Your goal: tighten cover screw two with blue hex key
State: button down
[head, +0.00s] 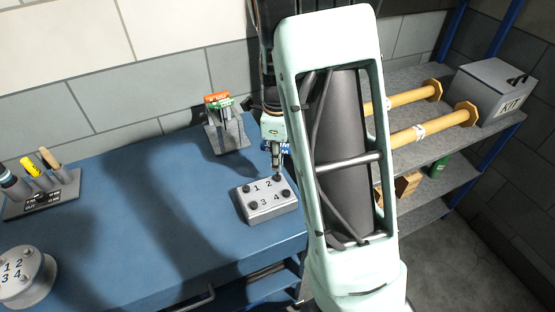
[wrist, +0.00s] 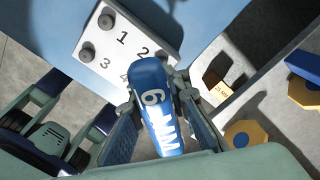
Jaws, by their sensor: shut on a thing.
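The grey block-shaped cover (head: 270,209), numbered 1 to 4 with a dark screw by each number, sits on the blue bench. Cover screw two (head: 278,178) is at its back right corner. My gripper (head: 273,132) is above that corner, shut on the blue hex key (wrist: 160,105), whose handle reads 6 MM in the wrist view. The key points down, its lower end at or just above screw two; I cannot tell whether it is seated. The wrist view shows the cover (wrist: 127,40) too, but the handle hides the key's tip and screw two.
A grey stand (head: 229,138) with orange and green keys is behind the cover. A tool rack (head: 43,200) and a round numbered cover (head: 25,283) are at the left. Shelves at the right hold yellow-ended bars (head: 420,132) and a KIT box (head: 493,93). The middle of the bench is clear.

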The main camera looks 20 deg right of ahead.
jog(key=shift+f, duration=0.25)
dwell(0.4)
jog(key=shift+m+p, duration=3.2)
jog(key=shift+m, duration=0.2)
jog(key=shift+m, duration=0.3)
jog(key=m, duration=0.4)
jog(key=shift+r, duration=1.2)
jog(key=shift+r, duration=2.5)
